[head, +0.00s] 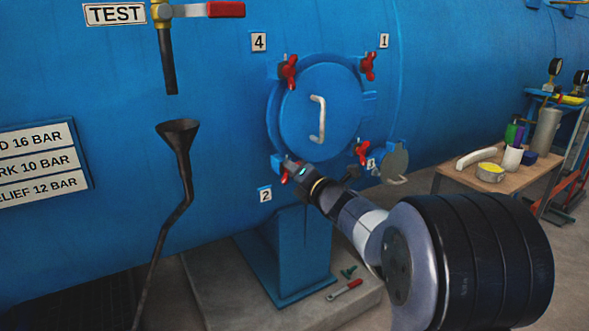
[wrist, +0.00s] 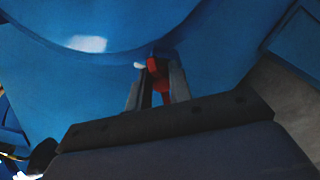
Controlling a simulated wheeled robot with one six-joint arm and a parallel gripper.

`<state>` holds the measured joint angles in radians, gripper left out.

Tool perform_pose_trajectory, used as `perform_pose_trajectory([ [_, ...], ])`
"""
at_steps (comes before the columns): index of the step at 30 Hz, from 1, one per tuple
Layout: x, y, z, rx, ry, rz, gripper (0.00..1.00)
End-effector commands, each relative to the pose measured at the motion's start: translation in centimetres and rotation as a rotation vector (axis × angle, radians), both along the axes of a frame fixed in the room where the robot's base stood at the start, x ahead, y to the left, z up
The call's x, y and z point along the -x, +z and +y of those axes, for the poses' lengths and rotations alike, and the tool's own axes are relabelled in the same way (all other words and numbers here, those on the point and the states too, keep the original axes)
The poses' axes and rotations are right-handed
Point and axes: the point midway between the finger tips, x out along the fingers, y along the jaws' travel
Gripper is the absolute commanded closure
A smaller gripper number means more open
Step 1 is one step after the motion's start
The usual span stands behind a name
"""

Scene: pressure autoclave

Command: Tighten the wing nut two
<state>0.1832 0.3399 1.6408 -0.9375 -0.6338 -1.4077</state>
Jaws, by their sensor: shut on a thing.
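Wing nut two (head: 285,178) is red and sits at the lower left of the round blue door (head: 322,105), just above the label "2" (head: 265,195). My gripper (head: 288,167) is at this nut and hides much of it in the head view. In the wrist view the red wing nut (wrist: 159,74) stands between the two fingers of my gripper (wrist: 157,88), which are shut on it. Red wing nuts also sit at the upper left (head: 289,71), upper right (head: 368,66) and lower right (head: 362,152) of the door.
A white handle (head: 317,118) is on the door. A dark funnel pipe (head: 178,165) stands at left. A wooden table (head: 480,180) with several items is at right. A red-handled tool (head: 345,290) lies on the plinth.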

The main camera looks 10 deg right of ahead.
Motion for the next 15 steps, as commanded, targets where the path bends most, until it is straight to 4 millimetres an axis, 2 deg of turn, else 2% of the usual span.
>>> perform_pose_trajectory([
  [15,-0.05,-0.19,-0.17,-0.468,-0.001,0.154,1.0],
])
